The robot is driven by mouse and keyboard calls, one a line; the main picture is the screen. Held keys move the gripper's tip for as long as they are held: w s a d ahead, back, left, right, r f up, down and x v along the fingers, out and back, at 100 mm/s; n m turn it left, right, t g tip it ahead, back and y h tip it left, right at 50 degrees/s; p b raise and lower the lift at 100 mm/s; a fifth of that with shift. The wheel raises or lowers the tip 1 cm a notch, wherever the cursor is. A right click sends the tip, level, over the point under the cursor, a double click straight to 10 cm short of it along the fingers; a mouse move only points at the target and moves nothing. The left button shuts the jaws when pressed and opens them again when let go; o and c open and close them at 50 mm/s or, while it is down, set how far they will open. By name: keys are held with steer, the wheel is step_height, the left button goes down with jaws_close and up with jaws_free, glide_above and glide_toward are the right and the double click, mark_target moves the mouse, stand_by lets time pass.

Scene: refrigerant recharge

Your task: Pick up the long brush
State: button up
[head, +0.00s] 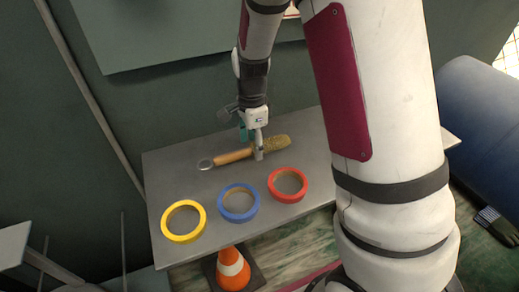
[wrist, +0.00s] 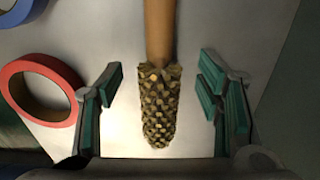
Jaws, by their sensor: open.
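The long brush (head: 232,156) lies on the grey table, with a wooden handle, a metal ring at its left end and a bristly tan head at its right end. In the wrist view its bristle head (wrist: 160,105) points toward the bottom of the picture, with the handle running up. My gripper (head: 256,150) is over the brush near where the handle meets the head. In the wrist view my gripper (wrist: 163,100) is open, with one green-padded finger on each side of the bristle head and visible gaps on both sides.
A yellow tape roll (head: 183,236), a blue tape roll (head: 238,217) and a red tape roll (head: 303,185) lie along the table's (head: 165,170) front. The red roll is near my left finger in the wrist view (wrist: 14,88). An orange cone (head: 232,284) stands below the table; a blue barrel (head: 480,130) is at right.

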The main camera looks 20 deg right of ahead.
steer(key=shift+f, duration=0.1)
steer(key=c, duration=1.3)
steer(key=shift+c, duration=0.2)
